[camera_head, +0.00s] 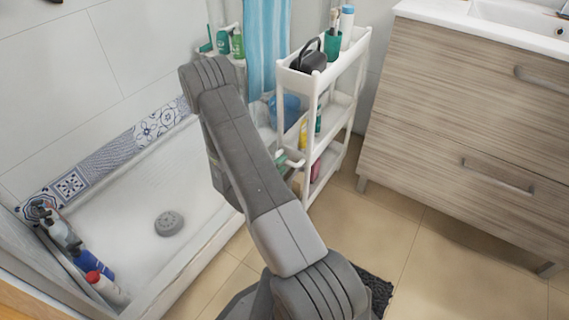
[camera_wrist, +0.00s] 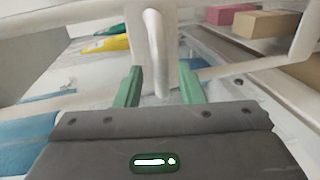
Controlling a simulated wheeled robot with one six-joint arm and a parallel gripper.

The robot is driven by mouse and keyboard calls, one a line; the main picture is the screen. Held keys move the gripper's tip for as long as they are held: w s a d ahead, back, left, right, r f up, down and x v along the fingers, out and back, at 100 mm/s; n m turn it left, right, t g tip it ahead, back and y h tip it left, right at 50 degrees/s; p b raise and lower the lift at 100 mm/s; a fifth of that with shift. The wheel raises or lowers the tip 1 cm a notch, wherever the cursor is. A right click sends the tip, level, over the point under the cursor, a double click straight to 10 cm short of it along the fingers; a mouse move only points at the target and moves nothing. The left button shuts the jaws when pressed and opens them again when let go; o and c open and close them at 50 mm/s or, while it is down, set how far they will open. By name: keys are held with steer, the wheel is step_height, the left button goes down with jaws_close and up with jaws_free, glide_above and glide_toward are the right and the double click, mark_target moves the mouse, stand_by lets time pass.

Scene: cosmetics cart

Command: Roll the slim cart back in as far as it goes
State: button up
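The slim white cart (camera_head: 342,97) stands upright between the shower tray and the vanity. Its near end reaches out past the vanity's front left foot. Its shelves hold a black bag-like item (camera_head: 308,57), a green cup (camera_head: 332,46) and several bottles. In the wrist view, my gripper (camera_wrist: 160,85) is open, with its two green fingers on either side of a white upright bar (camera_wrist: 154,45) of the cart. Gaps show between the bar and both fingers. In the head view my arm hides most of the gripper.
The wood-front vanity (camera_head: 470,130) stands right of the cart. The raised shower tray (camera_head: 130,235) is on the left, with bottles (camera_head: 90,265) at its near corner. A blue curtain (camera_head: 267,45) hangs behind.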

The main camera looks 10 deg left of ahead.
steer(key=shift+x, duration=1.65)
jaws_close()
steer(key=shift+w+r, duration=0.1)
steer(key=shift+w, duration=0.05)
